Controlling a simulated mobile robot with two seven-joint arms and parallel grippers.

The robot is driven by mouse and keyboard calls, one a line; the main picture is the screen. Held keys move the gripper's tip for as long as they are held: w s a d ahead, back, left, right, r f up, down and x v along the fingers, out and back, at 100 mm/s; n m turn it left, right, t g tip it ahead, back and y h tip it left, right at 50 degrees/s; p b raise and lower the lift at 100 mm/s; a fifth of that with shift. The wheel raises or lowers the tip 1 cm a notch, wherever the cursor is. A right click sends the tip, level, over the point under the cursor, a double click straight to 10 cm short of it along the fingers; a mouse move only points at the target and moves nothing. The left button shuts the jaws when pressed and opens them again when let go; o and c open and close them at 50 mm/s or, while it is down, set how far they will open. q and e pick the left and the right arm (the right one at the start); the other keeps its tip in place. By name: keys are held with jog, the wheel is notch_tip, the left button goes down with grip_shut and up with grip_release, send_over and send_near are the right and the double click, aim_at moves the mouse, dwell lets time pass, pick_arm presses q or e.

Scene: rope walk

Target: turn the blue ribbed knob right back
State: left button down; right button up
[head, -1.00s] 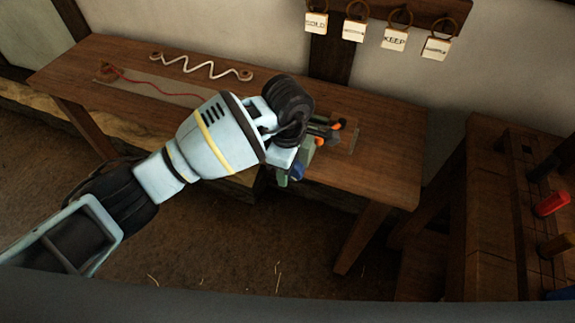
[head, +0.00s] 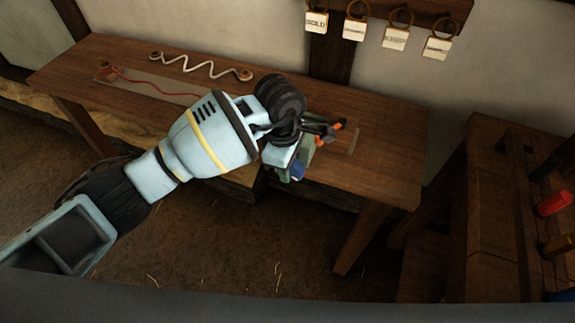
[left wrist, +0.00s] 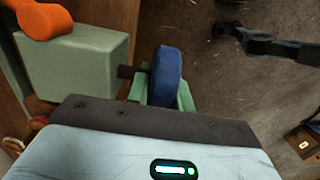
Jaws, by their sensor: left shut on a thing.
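The blue knob (left wrist: 166,75) shows as a thick disc on a short dark shaft from a green block (left wrist: 80,68) in the left wrist view. Its ribs are hard to make out. In the head view the knob (head: 298,171) is a small blue patch at the front of the bench. My left gripper (left wrist: 162,94) has its pale green fingers on both sides of the knob and is shut on it. In the head view the left gripper (head: 290,175) is partly hidden by my own wrist. My right gripper cannot be made out.
Dark parts with orange ends (head: 338,124) stand close behind the knob on the wooden bench (head: 385,150). A white zigzag rope (head: 200,66) and a red cord (head: 150,88) lie to the left. Labelled tags hang on the wall. Another wooden bench (head: 490,215) stands at right.

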pick_arm(q)
jog(key=shift+a+f+g+h+b, duration=0.15)
jog(key=shift+g+h+b, duration=0.3)
jog(key=shift+h, duration=0.55)
jog(key=shift+f+g+h+b, duration=0.15)
jog(key=shift+g+h+b, duration=0.1)
jog(key=shift+h+b, duration=0.7)
jog(key=shift+h, duration=0.35)
jog(key=shift+g+h+b, duration=0.3)
jog(key=shift+h+b, duration=0.3)
jog(key=shift+b, duration=0.15)
pick_arm(e)
jog(key=shift+g, duration=0.3)
jog(key=shift+s+a+f, duration=0.1)
jog(key=shift+s+f, duration=0.15)
jog(key=shift+f, duration=0.5)
jog(key=shift+s+d+f, duration=0.1)
jog(key=shift+s+f, duration=0.1)
jog(key=shift+f, duration=0.5)
jog(key=shift+s+a+f, duration=0.1)
jog(key=shift+s+f, duration=0.15)
jog(key=shift+f, duration=0.5)
pick_arm(q)
jog(key=shift+r, duration=0.2)
jog(key=c, duration=1.2)
grip_release()
jog(key=shift+c, duration=0.2)
